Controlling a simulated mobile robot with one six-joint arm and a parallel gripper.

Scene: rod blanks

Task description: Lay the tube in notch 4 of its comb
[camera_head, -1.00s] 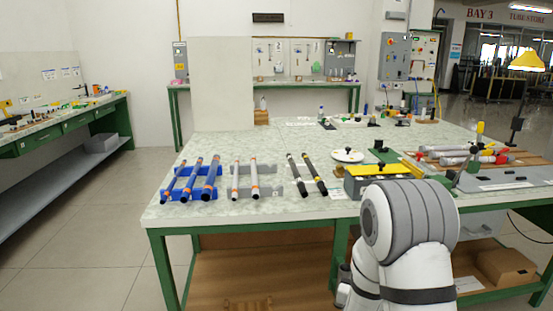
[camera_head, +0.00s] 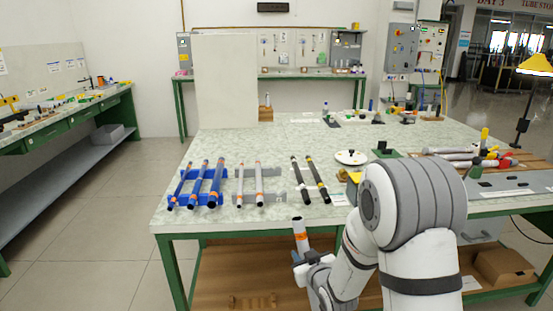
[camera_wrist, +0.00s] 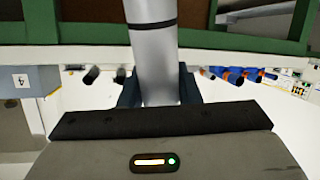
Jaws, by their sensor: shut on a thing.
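The held tube (camera_head: 300,232) is pale grey with an orange band, and stands nearly upright in front of the table's front edge. My gripper (camera_head: 304,259) is shut on it; the wrist view shows the grey tube (camera_wrist: 155,55) with a thin black ring between the two fingers (camera_wrist: 158,92). The grey comb (camera_head: 278,196) lies on the table beyond and left of the tube, apart from it. Two similar grey tubes (camera_head: 240,188) with orange bands lie in its left part; its right part looks bare. Its notch numbers are too small to read.
A blue comb (camera_head: 172,201) with three blue tubes (camera_head: 216,185) lies left of the grey comb. The table's front edge (camera_head: 230,226) lies between gripper and combs.

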